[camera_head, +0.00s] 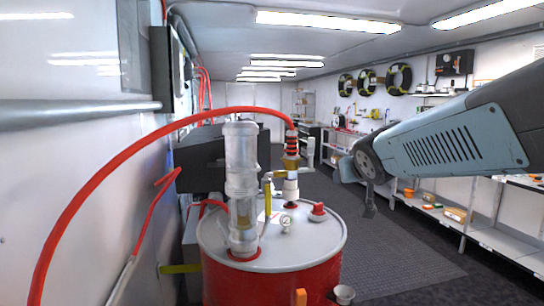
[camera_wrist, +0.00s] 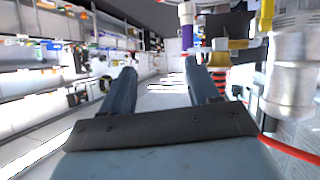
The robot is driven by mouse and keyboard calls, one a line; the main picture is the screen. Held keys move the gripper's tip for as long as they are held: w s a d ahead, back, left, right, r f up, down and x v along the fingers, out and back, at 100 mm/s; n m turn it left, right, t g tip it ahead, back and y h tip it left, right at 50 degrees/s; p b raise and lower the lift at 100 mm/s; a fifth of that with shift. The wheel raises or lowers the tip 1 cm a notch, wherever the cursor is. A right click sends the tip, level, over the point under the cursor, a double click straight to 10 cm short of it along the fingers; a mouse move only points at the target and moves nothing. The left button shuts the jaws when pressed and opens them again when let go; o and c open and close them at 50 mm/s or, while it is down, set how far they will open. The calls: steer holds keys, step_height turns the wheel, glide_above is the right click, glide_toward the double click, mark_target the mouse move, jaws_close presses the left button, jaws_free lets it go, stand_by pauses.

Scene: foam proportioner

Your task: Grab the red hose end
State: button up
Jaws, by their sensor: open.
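The red hose (camera_head: 150,150) arcs from lower left over the drum to its end (camera_head: 291,143), a red ringed fitting. That end sits on a brass and white valve fitting (camera_head: 291,182) atop the red drum (camera_head: 275,280). In the wrist view, which looks upside down, the red ringed end (camera_wrist: 218,76) shows just past the right finger, partly hidden by it. My gripper (camera_head: 369,207) is to the right of the hose end, apart from it. In the wrist view my gripper (camera_wrist: 160,82) has its two fingers spread, with nothing between them.
A gauge (camera_head: 286,223) and a red cap (camera_head: 318,211) are on the drum lid. Shelves (camera_head: 440,215) line the right wall. The floor (camera_head: 390,250) between is clear.

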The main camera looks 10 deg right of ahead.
steer(key=w+d+r+n+t+y, duration=0.1)
steer(key=w+r+n+t+y, duration=0.1)
steer(key=w+r+t, duration=0.35)
steer(key=n+g+y, duration=0.2)
steer(key=n+y, duration=0.3)
steer(key=y, duration=0.4)
glide_toward(295, 143)
steer(key=x, duration=0.6)
steer(key=shift+x, duration=2.85)
steer(key=shift+d, duration=0.1)
steer(key=shift+c, duration=0.3)
jaws_close()
